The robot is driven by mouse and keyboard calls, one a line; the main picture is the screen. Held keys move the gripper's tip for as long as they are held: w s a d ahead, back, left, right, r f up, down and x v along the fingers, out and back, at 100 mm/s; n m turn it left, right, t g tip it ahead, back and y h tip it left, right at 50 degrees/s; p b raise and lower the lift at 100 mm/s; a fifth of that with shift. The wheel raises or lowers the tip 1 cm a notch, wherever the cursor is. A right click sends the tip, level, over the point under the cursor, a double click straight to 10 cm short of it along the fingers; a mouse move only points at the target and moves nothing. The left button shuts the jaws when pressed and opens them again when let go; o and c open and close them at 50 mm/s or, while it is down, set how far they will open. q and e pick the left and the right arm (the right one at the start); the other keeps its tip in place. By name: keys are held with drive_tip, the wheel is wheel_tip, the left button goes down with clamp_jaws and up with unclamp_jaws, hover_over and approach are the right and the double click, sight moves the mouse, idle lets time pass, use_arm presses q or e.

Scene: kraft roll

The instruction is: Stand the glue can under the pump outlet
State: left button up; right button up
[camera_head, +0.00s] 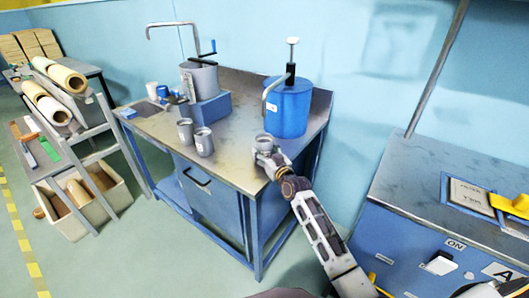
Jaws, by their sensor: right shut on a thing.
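A blue drum (288,108) with a black and white hand pump (291,62) stands at the right end of the steel-topped bench. Its grey pump outlet (266,97) bends down on the drum's left side. My right gripper (268,158) is shut on a small grey metal can (264,142), taken as the glue can. The can is upright and shows just below the outlet's end in the picture. I cannot tell whether its base touches the bench. The gripper hides its lower part. My left gripper is out of view.
Two similar grey cans (204,143) stand left on the bench (232,166). Behind them are a crank-handled pot (201,78) on a blue base and a white cup (152,90). A rack with paper rolls (67,77) stands at left, a blue-sided counter (420,190) at right.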

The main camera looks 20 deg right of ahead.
drive_tip(key=o, duration=1.1)
drive_tip(key=shift+f, duration=0.1)
drive_tip(key=shift+c, duration=0.2)
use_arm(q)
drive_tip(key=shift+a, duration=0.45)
use_arm(e)
drive_tip(key=shift+s, duration=0.1)
